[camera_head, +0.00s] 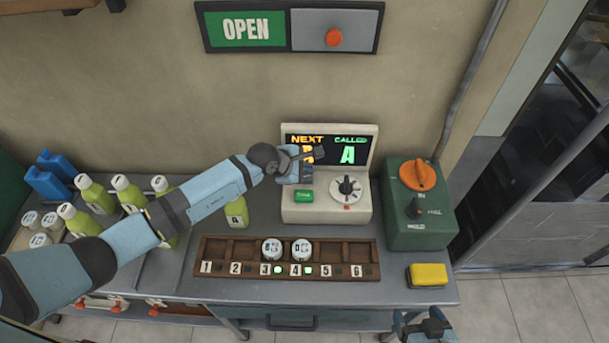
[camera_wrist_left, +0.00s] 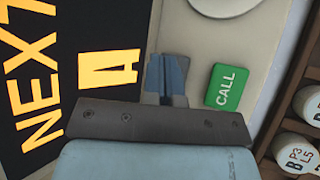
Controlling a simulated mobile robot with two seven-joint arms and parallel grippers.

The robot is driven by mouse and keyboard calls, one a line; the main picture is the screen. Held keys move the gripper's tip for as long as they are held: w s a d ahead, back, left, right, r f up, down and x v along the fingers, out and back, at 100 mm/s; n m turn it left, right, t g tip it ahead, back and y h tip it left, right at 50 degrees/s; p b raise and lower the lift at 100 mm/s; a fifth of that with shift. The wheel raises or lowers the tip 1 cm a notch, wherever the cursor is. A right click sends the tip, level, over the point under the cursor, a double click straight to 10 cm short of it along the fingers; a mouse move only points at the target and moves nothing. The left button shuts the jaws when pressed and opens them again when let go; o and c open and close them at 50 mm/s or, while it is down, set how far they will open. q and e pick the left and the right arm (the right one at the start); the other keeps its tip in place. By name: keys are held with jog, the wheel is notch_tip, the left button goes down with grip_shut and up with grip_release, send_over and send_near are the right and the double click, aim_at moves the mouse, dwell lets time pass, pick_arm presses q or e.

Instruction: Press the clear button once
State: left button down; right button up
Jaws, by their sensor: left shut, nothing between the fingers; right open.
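The beige call machine (camera_head: 330,213) stands at the back of the counter, with a dark screen (camera_head: 362,155) reading NEXT and CALLED, a green button (camera_head: 304,196) and a round dial (camera_head: 346,189). In the left wrist view the green button (camera_wrist_left: 227,87) reads CALL. I cannot make out any button labelled clear. My left gripper (camera_head: 304,177) is shut and empty in front of the machine, above the green button, and hides part of the screen. Its shut fingers (camera_wrist_left: 166,78) show beside the CALL button, apart from it in that picture. My right gripper (camera_head: 428,322) is open at the bottom edge.
A wooden rack (camera_head: 220,257) numbered 1 to 6 holds two white-topped containers (camera_head: 287,249) near the middle. A green box (camera_head: 420,222) with an orange knob and a yellow sponge (camera_head: 428,274) are at right. Several green bottles (camera_head: 95,193) stand at left, behind my left arm.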

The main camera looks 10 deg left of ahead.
dwell(0.5)
pick_arm(q)
jog(key=shift+f+b, duration=0.4)
jog(key=shift+b, duration=0.05)
jog(key=shift+f, duration=0.2)
jog(key=shift+f+b, duration=0.35)
jog(key=shift+b, duration=0.15)
dwell(0.4)
jog(key=shift+r+p, duration=0.65)
jog(key=shift+r, duration=0.3)
